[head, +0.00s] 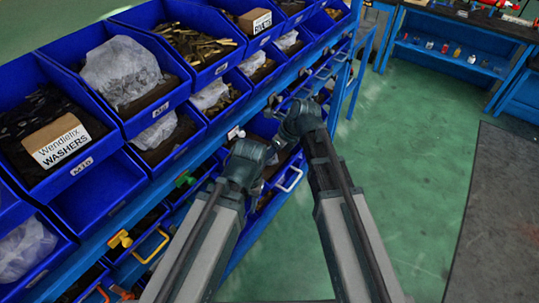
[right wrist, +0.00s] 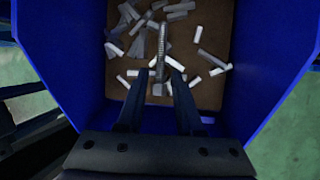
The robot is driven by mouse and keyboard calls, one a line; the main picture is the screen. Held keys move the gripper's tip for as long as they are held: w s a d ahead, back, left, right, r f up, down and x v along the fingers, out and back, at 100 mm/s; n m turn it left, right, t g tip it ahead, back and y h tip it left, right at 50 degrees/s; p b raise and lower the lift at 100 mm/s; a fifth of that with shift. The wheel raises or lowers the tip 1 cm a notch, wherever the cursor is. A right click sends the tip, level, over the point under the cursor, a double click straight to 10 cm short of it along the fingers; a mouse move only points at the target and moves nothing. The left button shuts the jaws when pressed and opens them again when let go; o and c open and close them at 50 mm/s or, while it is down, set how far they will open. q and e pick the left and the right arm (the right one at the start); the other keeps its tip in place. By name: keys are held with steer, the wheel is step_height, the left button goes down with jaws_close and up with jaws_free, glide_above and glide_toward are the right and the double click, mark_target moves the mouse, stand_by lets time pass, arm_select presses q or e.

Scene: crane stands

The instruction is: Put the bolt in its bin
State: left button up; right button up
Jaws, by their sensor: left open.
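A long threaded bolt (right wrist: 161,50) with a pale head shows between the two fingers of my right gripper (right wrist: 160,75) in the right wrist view. The fingers point down into a blue bin (right wrist: 118,14) with several light metal pieces (right wrist: 186,10) on its brown floor. I cannot tell whether the fingers touch the bolt or it lies below them. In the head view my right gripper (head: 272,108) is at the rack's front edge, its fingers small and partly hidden. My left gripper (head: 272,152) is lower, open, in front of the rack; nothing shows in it.
Blue bins with brass parts (head: 195,45), plastic bags (head: 120,70) and a washers box (head: 58,140) fill the sloped rack on the left. Lower bins with coloured handles (head: 150,245) sit beneath. Green floor (head: 420,120) is clear to the right, beside a dark mat (head: 500,200).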

steer(key=shift+o, duration=0.2)
steer(key=shift+r, duration=0.1)
steer(key=shift+d+r+p, duration=0.15)
steer(key=shift+r+p, duration=0.35)
steer(key=shift+p, duration=0.1)
steer(key=p+v, duration=1)
steer(key=v, duration=0.1)
steer(key=s+f+n+h, duration=0.1)
steer(key=s+n+h, duration=0.2)
steer(key=s+n, duration=0.5)
steer(key=s+f+n+g+h, duration=0.1)
steer(key=s+n+h, duration=0.2)
steer(key=s+n, duration=0.5)
steer(key=n, duration=1.3)
steer(key=shift+n, duration=0.3)
steer(key=shift+f, duration=0.1)
